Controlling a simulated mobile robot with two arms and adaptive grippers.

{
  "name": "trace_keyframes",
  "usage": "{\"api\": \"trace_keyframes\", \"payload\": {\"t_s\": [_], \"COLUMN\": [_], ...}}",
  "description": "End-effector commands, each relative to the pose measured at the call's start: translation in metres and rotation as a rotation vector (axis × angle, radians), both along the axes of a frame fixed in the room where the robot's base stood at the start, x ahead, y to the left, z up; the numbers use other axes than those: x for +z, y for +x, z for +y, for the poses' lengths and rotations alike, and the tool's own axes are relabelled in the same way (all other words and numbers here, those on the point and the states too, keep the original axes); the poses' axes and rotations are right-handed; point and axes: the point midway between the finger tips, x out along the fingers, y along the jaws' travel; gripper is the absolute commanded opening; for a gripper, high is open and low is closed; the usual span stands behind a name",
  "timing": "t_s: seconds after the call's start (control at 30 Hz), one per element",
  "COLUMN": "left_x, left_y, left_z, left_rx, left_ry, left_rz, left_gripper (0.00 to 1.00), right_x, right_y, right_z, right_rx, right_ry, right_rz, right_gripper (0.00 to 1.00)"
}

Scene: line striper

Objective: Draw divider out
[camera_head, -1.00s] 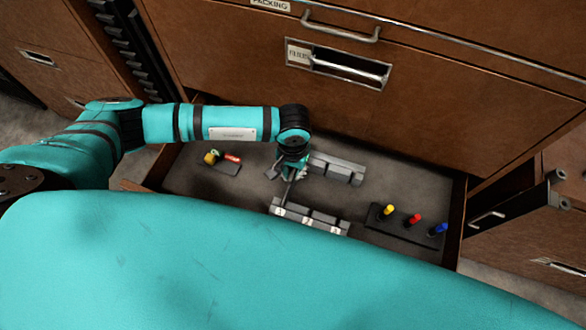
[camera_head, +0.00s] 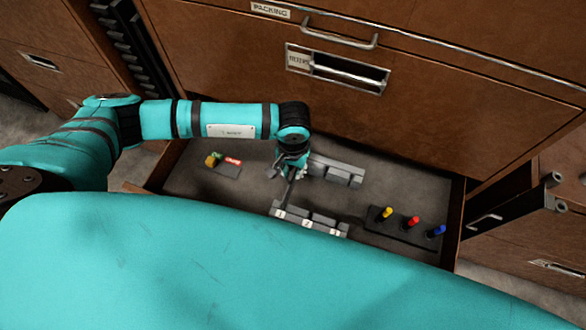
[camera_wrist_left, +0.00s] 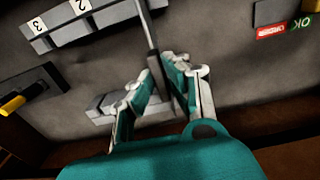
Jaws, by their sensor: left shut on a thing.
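My left gripper (camera_head: 290,170) is inside the open drawer, pointing down. It is shut on the divider (camera_head: 288,194), a thin grey plate that also shows between the fingers in the left wrist view (camera_wrist_left: 150,35). The divider runs from the fingers to the grey slotted block with labels 1, 2 and 3 (camera_head: 318,223). In the wrist view this block (camera_wrist_left: 95,20) is at the top left. A second grey block (camera_head: 340,171) lies behind and right of the gripper. Whether the divider still sits in a slot is hard to tell. My right gripper is not in view.
A dark rack (camera_head: 400,228) with yellow, red and blue pegs stands at the drawer's right. A small panel (camera_head: 222,165) with a yellow knob and red and green labels lies at the left. The cabinet front (camera_head: 450,130) rises behind. Drawer floor between is bare.

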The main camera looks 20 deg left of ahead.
Motion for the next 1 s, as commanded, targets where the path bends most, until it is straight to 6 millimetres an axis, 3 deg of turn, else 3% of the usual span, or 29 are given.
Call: {"api": "trace_keyframes", "payload": {"t_s": [1.0], "left_x": [0.053], "left_y": [0.0], "left_z": [0.0], "left_rx": [0.0], "left_ry": [-0.001], "left_rz": [0.0], "left_gripper": [0.0], "right_x": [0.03], "right_y": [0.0], "right_z": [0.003], "right_rx": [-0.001], "right_ry": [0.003], "right_rz": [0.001], "right_gripper": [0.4]}}
